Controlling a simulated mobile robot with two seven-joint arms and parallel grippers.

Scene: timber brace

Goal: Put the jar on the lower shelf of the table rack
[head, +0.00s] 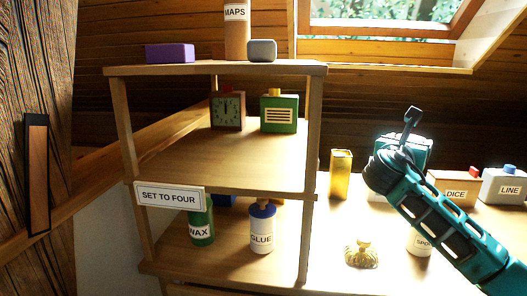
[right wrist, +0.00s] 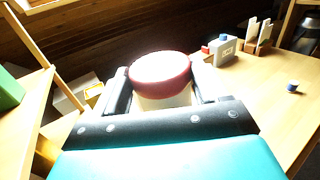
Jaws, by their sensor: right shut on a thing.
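The jar (right wrist: 160,75) has a dark red lid and a pale body. In the right wrist view it sits between the black fingers of my right gripper (right wrist: 160,95), which is shut on it. In the head view my right gripper (head: 409,125) is raised above the table, right of the rack; the jar cannot be made out there. The wooden table rack (head: 215,70) has a top board, a middle shelf (head: 215,180) and a lower shelf (head: 225,262). The lower shelf holds a green WAX bottle (head: 201,228) and a white GLUE bottle (head: 261,230). My left gripper is out of view.
A clock (head: 228,111) and a green box (head: 279,112) stand on the middle shelf. A SET TO FOUR sign (head: 169,197) hangs at its front left. A gold tin (head: 340,175), a brass piece (head: 361,254) and a DICE box (head: 454,190) stand on the table.

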